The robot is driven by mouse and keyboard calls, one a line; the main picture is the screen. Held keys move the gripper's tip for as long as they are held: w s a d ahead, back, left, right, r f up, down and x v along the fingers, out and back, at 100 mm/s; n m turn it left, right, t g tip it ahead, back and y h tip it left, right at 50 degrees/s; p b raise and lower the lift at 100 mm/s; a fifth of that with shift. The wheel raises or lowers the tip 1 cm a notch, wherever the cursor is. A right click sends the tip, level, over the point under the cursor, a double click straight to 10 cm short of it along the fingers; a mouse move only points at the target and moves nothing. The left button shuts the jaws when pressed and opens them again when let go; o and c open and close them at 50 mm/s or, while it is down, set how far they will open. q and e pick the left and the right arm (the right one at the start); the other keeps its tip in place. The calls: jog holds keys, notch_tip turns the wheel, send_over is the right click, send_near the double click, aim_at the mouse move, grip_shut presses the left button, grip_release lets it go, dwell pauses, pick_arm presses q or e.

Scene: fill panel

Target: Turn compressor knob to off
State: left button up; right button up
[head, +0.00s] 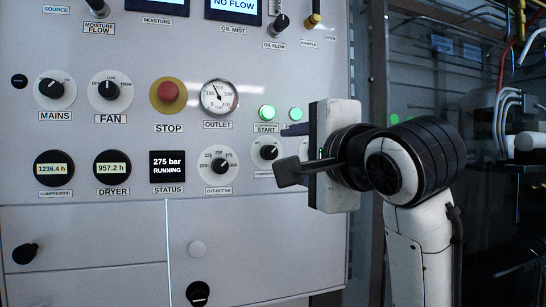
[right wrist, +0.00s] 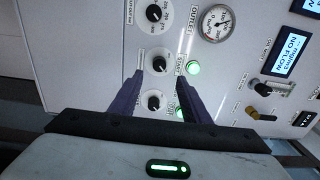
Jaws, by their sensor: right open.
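The compressor knob (head: 268,151) is a small black knob on a white dial, below the green START light (head: 267,112). Its pointer seems to point to the upper right, and its label is partly covered. My right gripper (head: 290,152) is open, with its fingers toward the panel just right of this knob. In the right wrist view the compressor knob (right wrist: 158,60) shows just beyond the fingertips. Another black knob (right wrist: 153,101) shows between the two dark fingers. That knob is hidden behind my gripper in the head view. My left gripper is not in view.
The cut-out dial (head: 220,165) is close on the left, with the outlet gauge (head: 219,97) above it. The red STOP button (head: 168,92) is farther left. The status screen (head: 167,166) reads 275 bar RUNNING. Cables (head: 508,110) hang in the rack at right.

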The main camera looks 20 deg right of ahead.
aim_at(271, 153)
jog(key=w+p, duration=0.1)
jog(key=w, duration=0.8)
jog(key=shift+w+a, duration=0.15)
jog(key=shift+w, duration=0.2)
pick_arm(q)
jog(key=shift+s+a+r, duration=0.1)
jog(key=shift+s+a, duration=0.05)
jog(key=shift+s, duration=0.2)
pick_arm(e)
jog(key=c, duration=1)
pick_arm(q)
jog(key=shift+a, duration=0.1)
pick_arm(e)
jog(key=shift+c, duration=0.2)
